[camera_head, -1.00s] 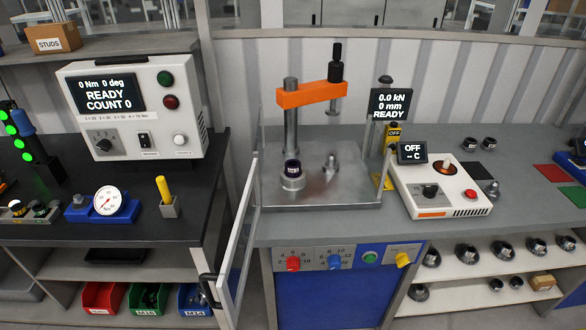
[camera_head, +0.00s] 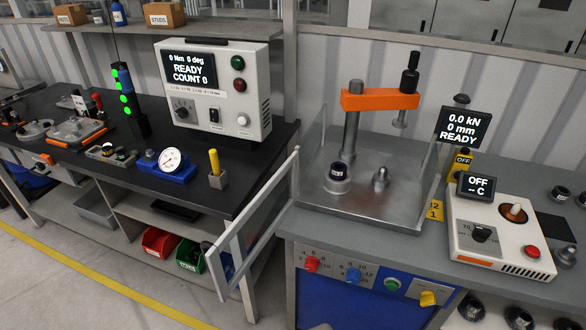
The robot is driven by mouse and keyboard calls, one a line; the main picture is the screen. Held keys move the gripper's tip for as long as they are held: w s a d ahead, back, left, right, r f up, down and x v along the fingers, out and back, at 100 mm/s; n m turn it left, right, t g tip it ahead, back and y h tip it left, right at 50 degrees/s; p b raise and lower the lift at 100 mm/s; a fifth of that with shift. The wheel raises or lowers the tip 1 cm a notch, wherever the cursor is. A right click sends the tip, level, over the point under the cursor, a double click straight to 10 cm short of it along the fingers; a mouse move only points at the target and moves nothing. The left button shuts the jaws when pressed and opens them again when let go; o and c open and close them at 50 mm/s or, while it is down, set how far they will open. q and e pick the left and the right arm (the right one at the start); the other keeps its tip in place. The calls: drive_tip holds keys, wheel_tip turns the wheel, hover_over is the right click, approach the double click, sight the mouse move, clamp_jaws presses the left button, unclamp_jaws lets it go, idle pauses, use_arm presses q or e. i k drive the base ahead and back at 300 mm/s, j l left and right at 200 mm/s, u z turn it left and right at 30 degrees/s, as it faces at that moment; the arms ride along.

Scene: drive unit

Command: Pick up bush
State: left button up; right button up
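A small dark ring-shaped part that looks like a bush (camera_head: 341,171) sits on a round metal seat (camera_head: 337,187) in the press tray. A bare metal pin on a round base (camera_head: 381,178) stands to its right. Several dark ring-like parts lie on the right bench (camera_head: 559,194) and on the shelf below it (camera_head: 472,308), partly cut off by the frame edges. I cannot tell which of these is the bush meant. Neither of my grippers shows in the view.
The press with an orange arm (camera_head: 380,99) stands over the tray (camera_head: 360,213). An open hinged guard door (camera_head: 255,232) juts out between the benches. A heater box (camera_head: 500,240) stands right of the press. Floor (camera_head: 60,270) is clear at lower left.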

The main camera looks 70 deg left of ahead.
sight(338, 170)
drive_tip(key=i+u, duration=0.15)
drive_tip(key=u, duration=0.35)
drive_tip(key=i+u, duration=0.2)
drive_tip(key=u, duration=0.25)
